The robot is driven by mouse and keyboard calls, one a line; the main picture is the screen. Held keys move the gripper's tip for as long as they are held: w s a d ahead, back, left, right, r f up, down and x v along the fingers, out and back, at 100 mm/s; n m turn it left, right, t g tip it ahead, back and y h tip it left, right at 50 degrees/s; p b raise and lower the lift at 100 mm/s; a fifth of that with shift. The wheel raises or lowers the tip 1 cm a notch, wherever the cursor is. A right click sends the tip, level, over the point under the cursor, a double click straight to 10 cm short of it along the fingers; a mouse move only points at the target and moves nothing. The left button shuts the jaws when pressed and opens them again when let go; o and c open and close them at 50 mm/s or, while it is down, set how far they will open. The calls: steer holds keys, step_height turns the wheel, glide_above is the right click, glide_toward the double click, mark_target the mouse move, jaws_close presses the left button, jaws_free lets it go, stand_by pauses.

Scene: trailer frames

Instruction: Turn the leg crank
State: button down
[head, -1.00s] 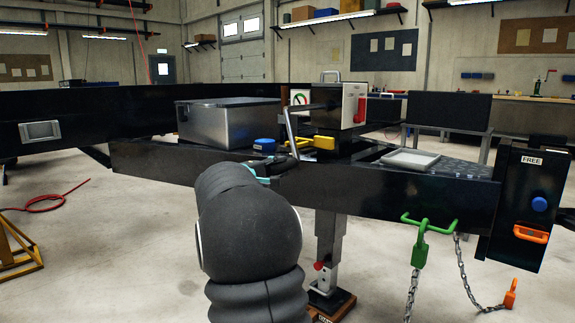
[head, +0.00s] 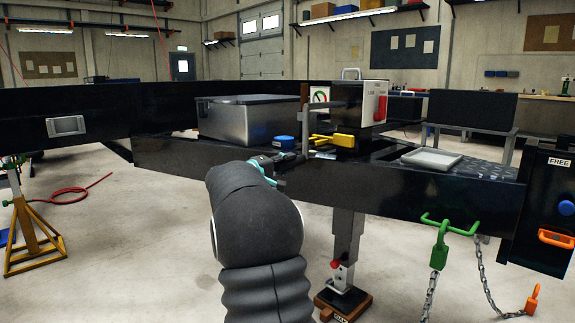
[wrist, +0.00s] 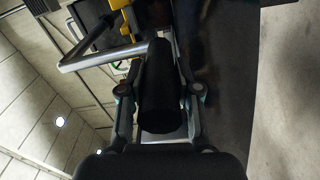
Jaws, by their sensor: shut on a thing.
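The leg crank has a silver arm (head: 304,125) that stands nearly upright in the head view, on the near side of the black trailer frame (head: 400,178). In the wrist view the silver arm (wrist: 100,54) runs off to the left from a black cylindrical grip (wrist: 160,90). My gripper (head: 280,160) is shut on that grip, with one finger on each side of it in the wrist view (wrist: 158,75). The grip is mostly hidden in the head view. The grey leg (head: 347,235) goes down from the frame to a brown foot block (head: 345,300).
A metal box (head: 250,122), a blue knob (head: 284,142), a yellow handle (head: 343,139) and a white tray (head: 431,158) are on the frame. A green hook (head: 440,245) with chains hangs at right. A yellow stand (head: 32,235) is at left.

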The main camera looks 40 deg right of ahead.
steer(key=c, duration=0.8)
jaws_free()
steer(key=shift+a, duration=0.1)
steer(key=a, duration=1.2)
